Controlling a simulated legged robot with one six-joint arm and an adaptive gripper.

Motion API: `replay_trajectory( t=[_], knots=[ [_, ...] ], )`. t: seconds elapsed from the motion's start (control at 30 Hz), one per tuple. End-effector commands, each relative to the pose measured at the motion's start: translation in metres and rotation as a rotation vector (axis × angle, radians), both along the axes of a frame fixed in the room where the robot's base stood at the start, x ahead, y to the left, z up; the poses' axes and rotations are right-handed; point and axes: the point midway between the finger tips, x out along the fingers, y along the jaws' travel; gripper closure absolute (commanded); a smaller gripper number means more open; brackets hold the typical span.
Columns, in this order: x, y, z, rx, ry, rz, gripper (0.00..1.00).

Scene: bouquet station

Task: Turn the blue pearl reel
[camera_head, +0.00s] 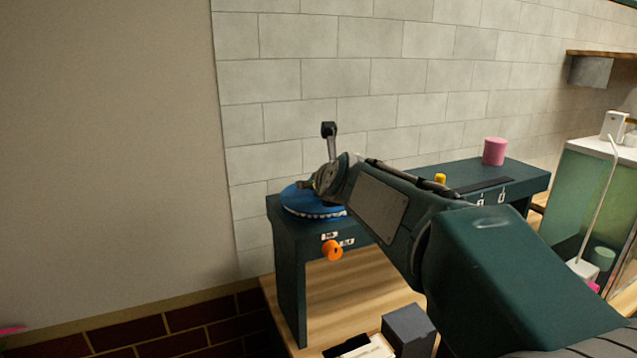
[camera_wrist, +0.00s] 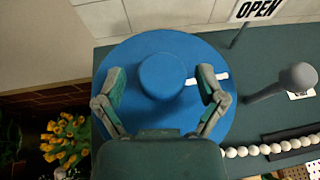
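The blue pearl reel (camera_wrist: 160,112) is a round blue disc with a raised round hub (camera_wrist: 163,76) and a white mark on its right side. It lies on the dark green stand's top; in the head view the reel (camera_head: 303,199) shows at the stand's left end, with pearls along its edge, partly hidden by my arm. My gripper (camera_wrist: 163,80) is over the reel with its fingers open, one on each side of the hub. Gaps show between the fingers and the hub. A string of white pearls (camera_wrist: 262,149) runs right from the reel.
The dark green stand (camera_head: 526,181) carries a pink cylinder (camera_head: 494,151) and a small yellow piece (camera_head: 440,178). An orange knob (camera_head: 332,250) is on its front. In the wrist view a grey knobbed lever (camera_wrist: 285,84) and an OPEN sign (camera_wrist: 258,10) are at right. Yellow flowers (camera_wrist: 65,139) are lower left.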

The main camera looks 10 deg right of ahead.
Motion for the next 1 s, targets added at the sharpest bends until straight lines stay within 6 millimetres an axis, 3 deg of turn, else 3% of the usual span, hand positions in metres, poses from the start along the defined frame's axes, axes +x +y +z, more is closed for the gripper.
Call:
replay_trajectory(
  t=[0.43, 1.0],
  knots=[
    [-0.009, -0.001, 0.005, -0.001, -0.004, -0.001, 0.07],
    [-0.1, -0.007, 0.042, 0.0, -0.002, -0.001, 0.07]
  ],
)
